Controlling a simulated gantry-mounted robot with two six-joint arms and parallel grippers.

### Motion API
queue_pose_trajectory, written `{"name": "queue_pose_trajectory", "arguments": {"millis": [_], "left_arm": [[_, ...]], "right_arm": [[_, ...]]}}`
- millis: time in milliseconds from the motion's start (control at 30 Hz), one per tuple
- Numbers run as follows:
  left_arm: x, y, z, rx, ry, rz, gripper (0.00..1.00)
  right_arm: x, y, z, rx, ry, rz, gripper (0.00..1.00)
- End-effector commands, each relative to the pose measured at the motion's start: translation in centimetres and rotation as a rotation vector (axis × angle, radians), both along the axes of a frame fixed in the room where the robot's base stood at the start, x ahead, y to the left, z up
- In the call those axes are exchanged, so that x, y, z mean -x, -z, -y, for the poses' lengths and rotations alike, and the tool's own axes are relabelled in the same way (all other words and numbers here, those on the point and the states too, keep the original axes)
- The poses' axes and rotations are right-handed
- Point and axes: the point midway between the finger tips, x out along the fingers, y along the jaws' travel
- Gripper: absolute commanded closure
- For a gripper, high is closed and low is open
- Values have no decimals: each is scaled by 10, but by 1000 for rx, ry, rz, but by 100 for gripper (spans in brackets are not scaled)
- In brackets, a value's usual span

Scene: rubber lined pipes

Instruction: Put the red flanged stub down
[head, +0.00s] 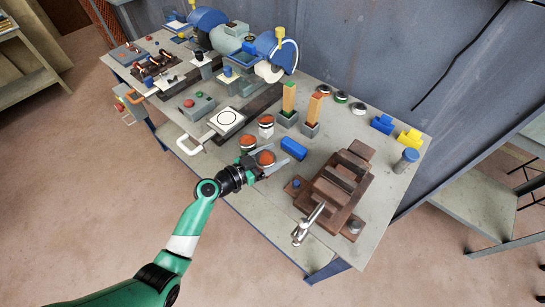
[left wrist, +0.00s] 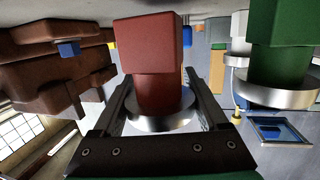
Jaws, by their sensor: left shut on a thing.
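The red flanged stub shows in the left wrist view as a red block (left wrist: 150,45) with a shiny metal flange; that view is upside down, with the bench at the top. In the head view its round orange-red top face (head: 265,158) points up. My left gripper (head: 275,164) is shut on it, one finger on each side near the flange. The stub is upright near the bench's front edge; I cannot tell whether its base touches the bench. My right gripper is not in view.
A green flanged stub (left wrist: 282,35) stands close beside it. Another round-topped stub (head: 266,120) stands behind. A blue block (head: 293,148) is just right, and a brown vise (head: 335,190) stands further right.

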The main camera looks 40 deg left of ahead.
Motion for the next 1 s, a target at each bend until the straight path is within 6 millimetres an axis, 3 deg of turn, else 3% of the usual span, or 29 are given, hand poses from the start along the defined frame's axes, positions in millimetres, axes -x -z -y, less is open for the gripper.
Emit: {"name": "queue_pose_trajectory", "arguments": {"millis": [100, 367, 500, 633, 800, 1000], "left_arm": [[-1, -28, -1, -2, -2, 5, 100], [50, -92, 29, -1, 0, 3, 100], [85, -103, 48, 0, 0, 0, 100], [106, -114, 61, 0, 0, 2, 100], [120, -119, 69, -1, -2, 3, 100], [121, -119, 70, 0, -2, 3, 100]], "right_arm": [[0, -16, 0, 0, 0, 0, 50], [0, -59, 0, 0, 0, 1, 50], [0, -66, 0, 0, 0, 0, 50], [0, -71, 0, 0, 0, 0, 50], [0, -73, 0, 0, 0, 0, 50], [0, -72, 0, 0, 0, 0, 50]]}}
